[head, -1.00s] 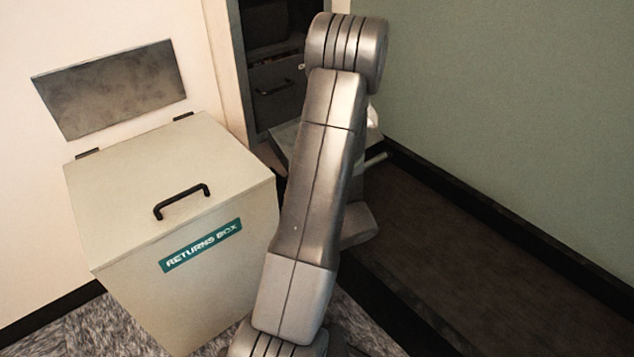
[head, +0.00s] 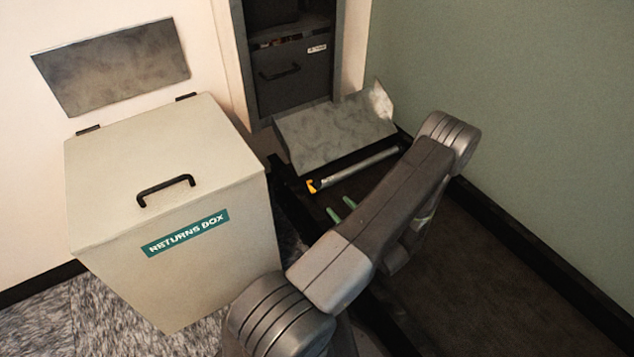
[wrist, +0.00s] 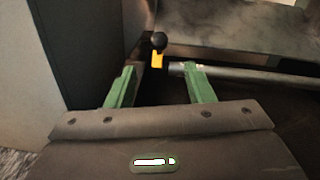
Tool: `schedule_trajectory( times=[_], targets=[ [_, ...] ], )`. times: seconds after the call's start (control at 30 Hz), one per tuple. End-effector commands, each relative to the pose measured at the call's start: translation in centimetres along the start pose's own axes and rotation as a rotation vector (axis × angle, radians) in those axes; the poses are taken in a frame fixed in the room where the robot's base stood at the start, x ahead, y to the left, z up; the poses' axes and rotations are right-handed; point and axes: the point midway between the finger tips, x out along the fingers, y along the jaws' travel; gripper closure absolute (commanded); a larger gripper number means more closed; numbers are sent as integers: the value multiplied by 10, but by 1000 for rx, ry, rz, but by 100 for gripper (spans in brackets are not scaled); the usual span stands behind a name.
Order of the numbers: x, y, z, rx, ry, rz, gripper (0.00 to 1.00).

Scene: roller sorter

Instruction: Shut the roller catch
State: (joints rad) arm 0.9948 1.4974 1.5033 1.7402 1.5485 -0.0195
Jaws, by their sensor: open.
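The roller catch (head: 312,186) is a small yellow piece at the left end of a grey metal roller (head: 362,167). In the wrist view the yellow catch (wrist: 157,61) has a black ball knob above it, standing a little left of the roller's end (wrist: 240,74). I cannot tell how the catch is seated. My gripper (head: 341,208) has two green fingers, spread apart and empty. They are in front of the catch in the head view. In the wrist view the catch shows beyond the gap between my fingertips (wrist: 159,70), not touched.
A sloping metal plate (head: 335,130) lies behind the roller, below a dark cabinet with a drawer (head: 290,75). A cream returns box (head: 165,175) stands at the left. A dark bed (head: 470,260) runs along the green wall at the right.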

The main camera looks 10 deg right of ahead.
Motion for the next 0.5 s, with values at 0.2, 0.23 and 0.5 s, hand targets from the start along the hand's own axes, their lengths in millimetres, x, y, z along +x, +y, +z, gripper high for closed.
schedule_trajectory(
  times=[0.2,0.23,0.5],
  targets=[
    [39,2,-1,-1,0,8,52],
    [45,2,-1,-1,0,9,52],
    [98,2,-1,-1,-1,7,52]
  ],
)
